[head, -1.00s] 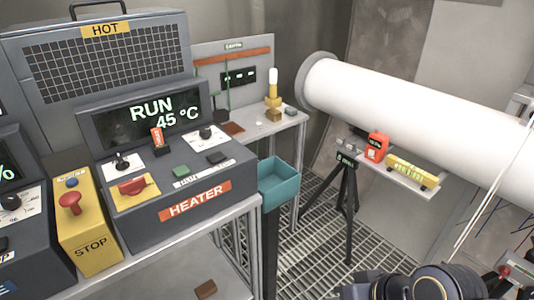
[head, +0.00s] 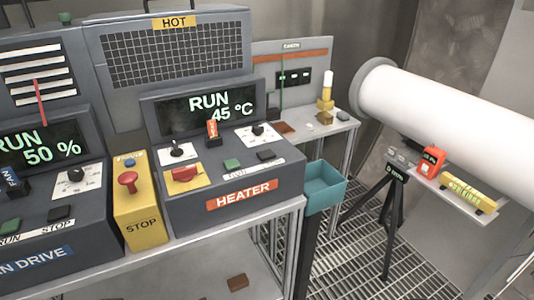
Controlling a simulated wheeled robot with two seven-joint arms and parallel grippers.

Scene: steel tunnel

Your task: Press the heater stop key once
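The heater box (head: 205,204) stands on the bench, with an orange HEATER label (head: 241,195) on its front. Its screen (head: 209,112) reads RUN 45 °C. On its sloped top, a green key (head: 232,165) sits left of a dark key (head: 266,155), above a white label strip too small to read clearly. By its place, the dark key looks like the heater stop key. Nothing touches or covers either key. Neither of my grippers is in view.
Left of the heater stand a yellow STOP box (head: 141,205) with a red mushroom button (head: 127,181), and the fan drive box (head: 45,235). The heater top also bears a red switch (head: 185,173) and an upright orange-tagged part (head: 212,130). A teal bin (head: 325,190) hangs at right.

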